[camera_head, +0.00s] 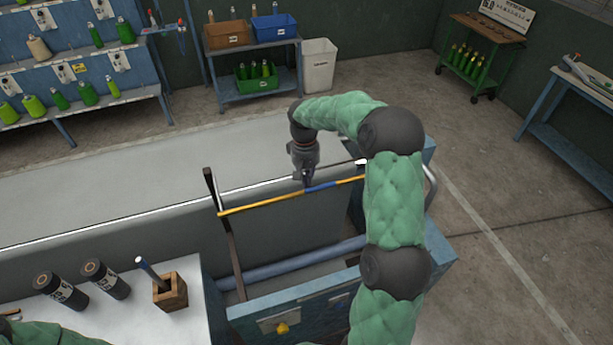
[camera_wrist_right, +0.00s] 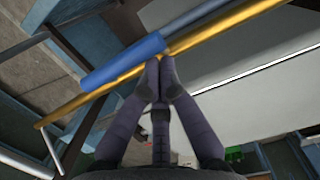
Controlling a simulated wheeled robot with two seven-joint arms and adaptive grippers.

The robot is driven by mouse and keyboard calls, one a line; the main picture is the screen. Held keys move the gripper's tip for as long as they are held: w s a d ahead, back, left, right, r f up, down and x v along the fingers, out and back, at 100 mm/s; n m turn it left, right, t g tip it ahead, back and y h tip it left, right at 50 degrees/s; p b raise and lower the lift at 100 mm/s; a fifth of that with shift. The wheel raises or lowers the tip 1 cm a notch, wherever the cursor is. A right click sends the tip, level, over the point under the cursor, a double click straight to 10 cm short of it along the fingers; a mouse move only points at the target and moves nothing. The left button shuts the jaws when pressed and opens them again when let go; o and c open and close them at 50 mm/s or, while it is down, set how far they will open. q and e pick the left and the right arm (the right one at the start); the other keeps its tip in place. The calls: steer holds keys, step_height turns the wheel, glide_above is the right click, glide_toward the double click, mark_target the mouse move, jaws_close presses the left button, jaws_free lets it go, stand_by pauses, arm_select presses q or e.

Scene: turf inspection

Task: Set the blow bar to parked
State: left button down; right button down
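The blow bar (camera_head: 262,200) is a yellow bar with a blue sleeve (camera_head: 321,187). It spans the opening at the end of the grey bench, from a dark upright post on the left to behind my right arm. My right gripper (camera_head: 306,184) points down at the bar beside the left end of the sleeve. In the right wrist view the fingertips (camera_wrist_right: 159,62) are together at the edge of the bar, next to the blue sleeve (camera_wrist_right: 122,63). The bar passes beyond the tips, not visibly between them; contact is unclear. The bar's right end is hidden. My left gripper is out of view.
The dark post (camera_head: 226,235) stands at the bar's left end. A blue pipe (camera_head: 295,262) runs below. A white table (camera_head: 195,280) at lower left holds dark cylinders (camera_head: 60,290) and a wooden block (camera_head: 170,292) with a rod. The grey bench top (camera_head: 100,200) is clear.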

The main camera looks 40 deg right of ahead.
steer(key=shift+s+r, duration=0.1)
steer(key=shift+r, duration=0.9)
